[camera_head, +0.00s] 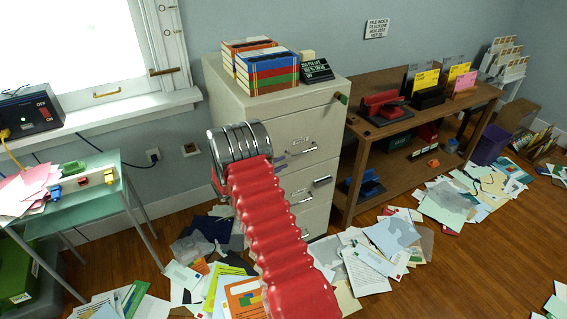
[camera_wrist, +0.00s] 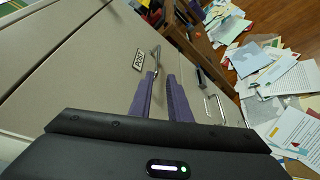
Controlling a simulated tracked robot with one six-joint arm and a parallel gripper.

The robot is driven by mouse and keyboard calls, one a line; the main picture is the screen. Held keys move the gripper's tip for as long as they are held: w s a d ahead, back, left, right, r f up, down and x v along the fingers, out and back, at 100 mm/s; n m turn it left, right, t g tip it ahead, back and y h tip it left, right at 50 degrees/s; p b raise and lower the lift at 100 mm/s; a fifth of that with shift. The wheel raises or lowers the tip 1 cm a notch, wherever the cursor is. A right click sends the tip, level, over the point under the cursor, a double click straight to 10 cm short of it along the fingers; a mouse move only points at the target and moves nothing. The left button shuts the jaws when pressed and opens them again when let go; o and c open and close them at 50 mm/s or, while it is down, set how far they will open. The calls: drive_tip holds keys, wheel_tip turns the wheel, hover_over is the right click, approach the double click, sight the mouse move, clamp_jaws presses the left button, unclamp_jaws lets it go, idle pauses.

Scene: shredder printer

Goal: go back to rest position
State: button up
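My red ribbed arm with metal rings reaches toward the beige filing cabinet (camera_head: 318,105) in the head view. It hides most of my gripper there; only a bit of purple shows beside the cabinet front. In the wrist view, the two purple fingers of my gripper (camera_wrist: 161,85) stand a little apart with nothing between them. They point along the cabinet front (camera_wrist: 62,70). A metal drawer handle (camera_wrist: 155,58) and a label lie just beyond the fingertips; I cannot tell whether they touch.
Several books (camera_head: 266,70) and a black sign stand on the cabinet. A wooden shelf (camera_head: 388,130) with a red hole punch stands to its right. A glass side table (camera_head: 75,190) stands at left. Papers (camera_head: 375,255) litter the floor; bare wood shows between the piles.

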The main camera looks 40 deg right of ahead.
idle(0.6)
drive_tip(key=s+a+f+g+y, duration=0.2)
drive_tip(key=s+f+g, duration=0.1)
drive_tip(key=s+f, duration=0.25)
drive_tip(key=s+a+r+m+g+y, duration=0.2)
drive_tip(key=s+a+r+m+y, duration=0.15)
drive_tip(key=s+a, duration=0.4)
drive_tip(key=s+a+r+m+t+y, duration=0.1)
drive_tip(key=s+a+r+t+y, duration=0.2)
drive_tip(key=s+a+r, duration=0.3)
drive_tip(key=s+a+r+m+t+y, duration=0.1)
drive_tip(key=s+a+r+t+y, duration=0.2)
drive_tip(key=s+a+r, duration=0.4)
drive_tip(key=s+a+r+m+t+y, duration=0.2)
drive_tip(key=s+a+r, duration=0.4)
drive_tip(key=a+r, duration=0.8)
drive_tip(key=shift+s+a+r+t+y, duration=0.45)
drive_tip(key=shift+a+y, duration=0.6)
drive_tip(key=shift+a, duration=1.25)
drive_tip(key=shift+f, duration=0.1)
